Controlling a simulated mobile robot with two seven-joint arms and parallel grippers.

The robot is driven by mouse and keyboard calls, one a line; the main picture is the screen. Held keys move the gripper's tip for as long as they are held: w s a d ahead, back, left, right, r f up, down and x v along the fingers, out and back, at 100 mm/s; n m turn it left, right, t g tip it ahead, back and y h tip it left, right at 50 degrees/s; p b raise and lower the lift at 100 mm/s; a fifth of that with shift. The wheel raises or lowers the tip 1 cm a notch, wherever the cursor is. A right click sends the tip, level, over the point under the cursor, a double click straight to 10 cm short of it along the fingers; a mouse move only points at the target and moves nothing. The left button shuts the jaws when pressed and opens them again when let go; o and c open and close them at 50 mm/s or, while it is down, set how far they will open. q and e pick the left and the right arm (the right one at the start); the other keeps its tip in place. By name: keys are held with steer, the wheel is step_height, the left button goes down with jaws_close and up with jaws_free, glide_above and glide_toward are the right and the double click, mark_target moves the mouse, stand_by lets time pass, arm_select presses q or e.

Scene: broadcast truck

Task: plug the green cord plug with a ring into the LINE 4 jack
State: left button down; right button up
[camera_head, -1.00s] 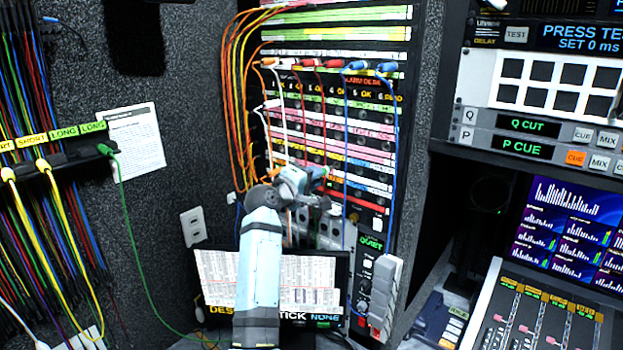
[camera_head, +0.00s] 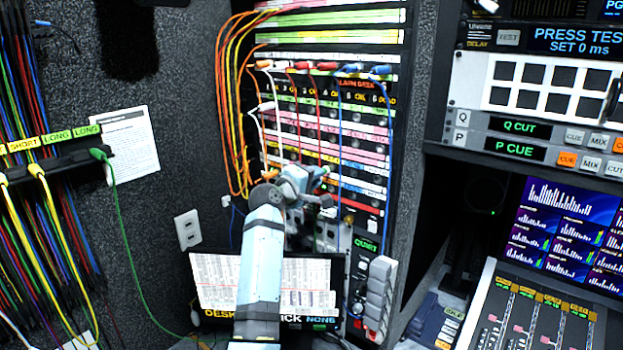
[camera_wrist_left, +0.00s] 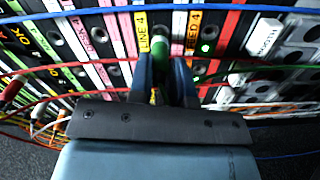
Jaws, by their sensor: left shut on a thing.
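My left gripper (camera_head: 318,182) is in front of the patch panel (camera_head: 345,148) and shut on the green plug (camera_wrist_left: 159,58). In the left wrist view the green plug sits between the two dark fingertips (camera_wrist_left: 167,75), its end pointing at the panel. The yellow LINE 4 label (camera_wrist_left: 143,31) is just left of the plug. The LINE 4 jack is hidden behind the plug and fingers, and I cannot tell whether the plug is in it. A ring on the plug cannot be made out. A green cord (camera_wrist_left: 262,68) runs off to the right.
Orange cords (camera_head: 226,110), white cords and a blue cord (camera_head: 338,190) hang across the panel near my gripper. In the wrist view a blue cord (camera_wrist_left: 235,8) crosses above and a red cord (camera_wrist_left: 75,68) passes nearby.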

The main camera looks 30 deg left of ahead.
arm_select(q)
steer(key=shift+w, duration=0.65)
steer(key=c, duration=1)
jaws_free()
steer(key=s+b, duration=0.1)
steer(key=s, duration=0.3)
steer(key=s+b, duration=0.1)
steer(key=s, duration=0.4)
steer(key=s+a+b, duration=0.1)
steer(key=s, duration=0.3)
steer(key=shift+s, duration=0.4)
